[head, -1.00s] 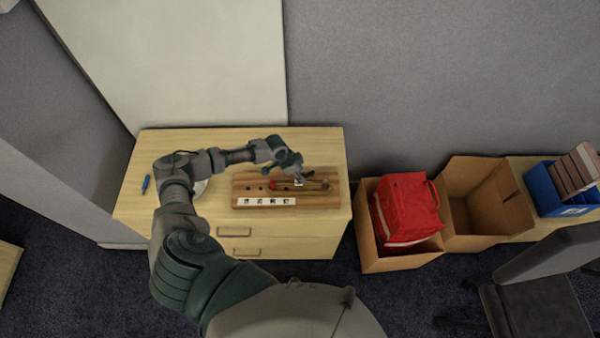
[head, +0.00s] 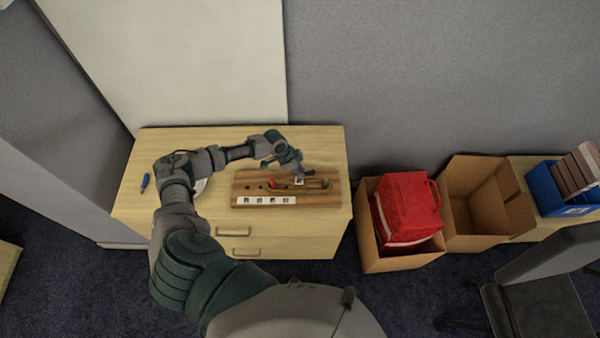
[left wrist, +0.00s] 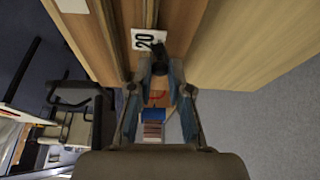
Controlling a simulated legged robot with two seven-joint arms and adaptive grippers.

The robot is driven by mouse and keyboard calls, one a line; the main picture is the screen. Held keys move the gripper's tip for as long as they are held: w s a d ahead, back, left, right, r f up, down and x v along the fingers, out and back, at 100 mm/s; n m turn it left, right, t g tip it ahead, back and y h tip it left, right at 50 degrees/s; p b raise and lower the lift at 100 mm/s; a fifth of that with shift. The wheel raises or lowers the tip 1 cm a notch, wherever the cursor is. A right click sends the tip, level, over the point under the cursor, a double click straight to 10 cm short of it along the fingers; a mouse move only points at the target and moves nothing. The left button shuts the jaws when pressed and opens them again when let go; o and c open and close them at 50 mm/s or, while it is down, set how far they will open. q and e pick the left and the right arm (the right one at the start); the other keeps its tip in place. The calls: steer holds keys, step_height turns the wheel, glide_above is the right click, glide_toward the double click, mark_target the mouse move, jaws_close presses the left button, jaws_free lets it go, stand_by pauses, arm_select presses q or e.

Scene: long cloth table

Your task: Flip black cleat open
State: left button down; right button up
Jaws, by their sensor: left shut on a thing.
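A wooden board (head: 243,192) lies on the dresser top, with a narrow raised strip, a red piece (head: 272,184) and a row of white labels along its front edge. My left gripper (head: 299,176) reaches down to the board's right half, by a small white tag (head: 299,182). In the left wrist view its fingers (left wrist: 161,72) close around a small black piece, which looks like the black cleat (left wrist: 160,58), beside a white tag marked 20 (left wrist: 148,40). The fingertips partly hide the cleat, so its angle is hard to tell. My right gripper is not in view.
A blue marker (head: 145,183) lies at the dresser's left, and a white round thing (head: 201,187) is partly behind my arm. To the right stand a cardboard box with a red bag (head: 408,208), an open empty box (head: 477,212), a blue bin (head: 560,195) and a chair.

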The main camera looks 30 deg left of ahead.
arm_select(q)
steer(key=m+b, duration=0.1)
steer(key=b, duration=0.1)
steer(key=w+a+m+g+b, duration=0.1)
steer(key=m, duration=0.1)
steer(key=shift+w+a+f+h+b, duration=0.15)
steer(key=shift+f+h+b, duration=0.05)
steer(key=shift+h+b, duration=0.2)
steer(key=shift+w+a+r+m+g+b, duration=0.15)
steer(key=shift+w+m+g+b, duration=0.1)
steer(key=shift+m+b, duration=0.3)
steer(key=shift+w+a+r+m+g+b, duration=0.15)
steer(key=shift+m+g+b, duration=0.15)
steer(key=shift+m, duration=0.45)
steer(key=shift+f, duration=0.1)
steer(key=c, duration=1.1)
jaws_free()
steer(key=v, duration=1.2)
steer(key=shift+a+f, duration=0.1)
steer(key=shift+f, duration=0.05)
